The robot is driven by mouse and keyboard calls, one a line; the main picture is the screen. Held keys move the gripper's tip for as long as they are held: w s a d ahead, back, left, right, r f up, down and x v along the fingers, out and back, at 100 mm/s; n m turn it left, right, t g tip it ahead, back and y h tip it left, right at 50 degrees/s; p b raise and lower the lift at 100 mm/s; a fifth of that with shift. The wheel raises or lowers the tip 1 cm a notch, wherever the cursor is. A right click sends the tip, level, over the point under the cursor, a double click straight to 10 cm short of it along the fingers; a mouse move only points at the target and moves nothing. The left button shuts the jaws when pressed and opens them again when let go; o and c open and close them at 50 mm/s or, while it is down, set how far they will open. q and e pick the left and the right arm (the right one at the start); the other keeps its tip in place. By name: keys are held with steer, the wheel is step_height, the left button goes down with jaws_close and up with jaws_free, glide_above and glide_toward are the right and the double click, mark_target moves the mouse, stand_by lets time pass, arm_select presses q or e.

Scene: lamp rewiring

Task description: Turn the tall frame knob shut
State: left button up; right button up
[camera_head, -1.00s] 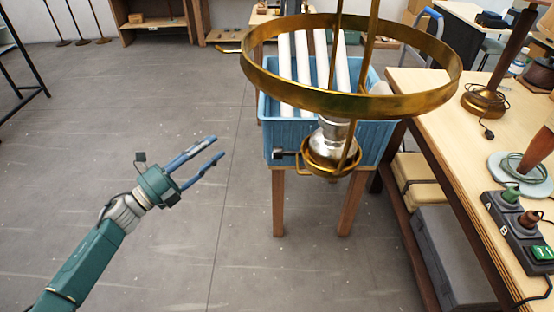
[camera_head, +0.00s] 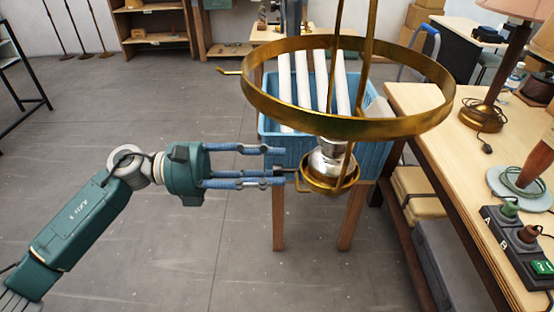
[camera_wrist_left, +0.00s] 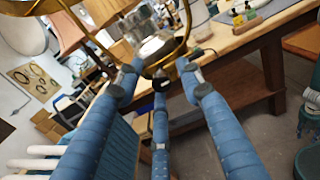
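The tall brass lamp frame has a wide ring (camera_head: 345,128) above a brass cup (camera_head: 332,187) with a silvery bulb (camera_head: 325,163). Its small dark knob sticks out on the cup's left side, mostly hidden by my fingers in the head view. In the left wrist view the black knob (camera_wrist_left: 161,84) sits among the fingertips, in front of the silvery bulb (camera_wrist_left: 158,46). My left gripper (camera_head: 280,166) has its blue fingers spread around the knob from the left. I cannot tell whether any finger touches it.
A blue crate (camera_head: 277,146) with white tubes stands on a wooden-legged stand just behind the frame. A workbench (camera_head: 440,125) with lamps and a dark switch box (camera_head: 517,241) fills the right side. The floor (camera_head: 110,130) at left is clear.

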arm_select(q)
steer(key=shift+d, duration=0.75)
